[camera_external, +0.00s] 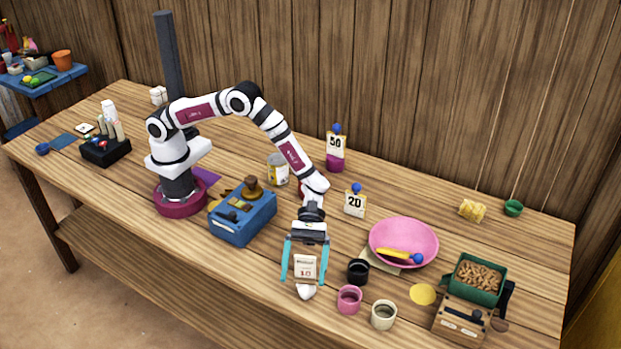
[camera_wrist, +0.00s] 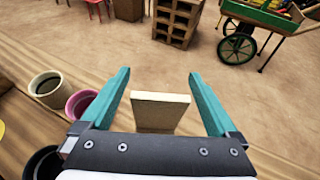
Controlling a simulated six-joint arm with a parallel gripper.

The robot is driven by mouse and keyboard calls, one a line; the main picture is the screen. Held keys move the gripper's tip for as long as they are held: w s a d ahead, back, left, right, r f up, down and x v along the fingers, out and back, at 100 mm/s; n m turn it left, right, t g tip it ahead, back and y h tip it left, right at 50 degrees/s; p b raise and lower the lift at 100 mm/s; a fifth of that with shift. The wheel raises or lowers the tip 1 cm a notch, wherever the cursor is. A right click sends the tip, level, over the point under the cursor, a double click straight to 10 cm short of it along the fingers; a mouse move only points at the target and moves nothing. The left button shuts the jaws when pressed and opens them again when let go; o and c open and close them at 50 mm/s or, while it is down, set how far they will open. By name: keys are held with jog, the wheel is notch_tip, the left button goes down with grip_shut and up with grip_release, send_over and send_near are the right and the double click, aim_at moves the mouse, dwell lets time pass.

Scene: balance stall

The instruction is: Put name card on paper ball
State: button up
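A small pale card marked 10 (camera_external: 305,268), which looks like the name card, is upright between my gripper's fingers near the table's front edge. My gripper (camera_external: 305,272) has two teal fingers, spread wide and pointing down. In the wrist view the card (camera_wrist: 160,110) shows edge-on between the fingers (camera_wrist: 160,88), with a gap on each side. A white lumpy thing (camera_external: 306,291), perhaps the paper ball, shows directly below the card. The card seems to rest on it, but I cannot tell for sure. The wrist view hides this white thing.
Pink (camera_external: 349,299), black (camera_external: 358,271) and cream (camera_external: 383,315) cups stand just right of my gripper. A pink bowl (camera_external: 404,236) holds a yellow tool. A blue box (camera_external: 242,217) stands to the left. Cards marked 20 (camera_external: 355,203) and 50 (camera_external: 336,144) stand behind. A yellow crumpled thing (camera_external: 472,210) lies far right.

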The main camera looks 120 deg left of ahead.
jog(key=shift+a+r, duration=0.1)
jog(key=shift+r, duration=0.1)
jog(key=v, duration=1.2)
jog(key=s+d+r+m+g+y, duration=0.2)
jog(key=s+r+m+g+y, duration=0.15)
jog(key=s+m, duration=0.5)
jog(key=s+d+r+m+g+y, duration=0.2)
jog(key=s+d+r+m+g, duration=0.3)
jog(key=s, duration=0.7)
jog(key=s+a+m+t+y, duration=0.3)
jog(key=s+a+m+y, duration=0.5)
jog(key=s+a+m, duration=0.4)
jog(key=s+m, duration=0.2)
jog(key=s, duration=0.1)
jog(key=shift+s+a+f+m+y, duration=0.2)
jog(key=shift+s+a+m+y, duration=0.15)
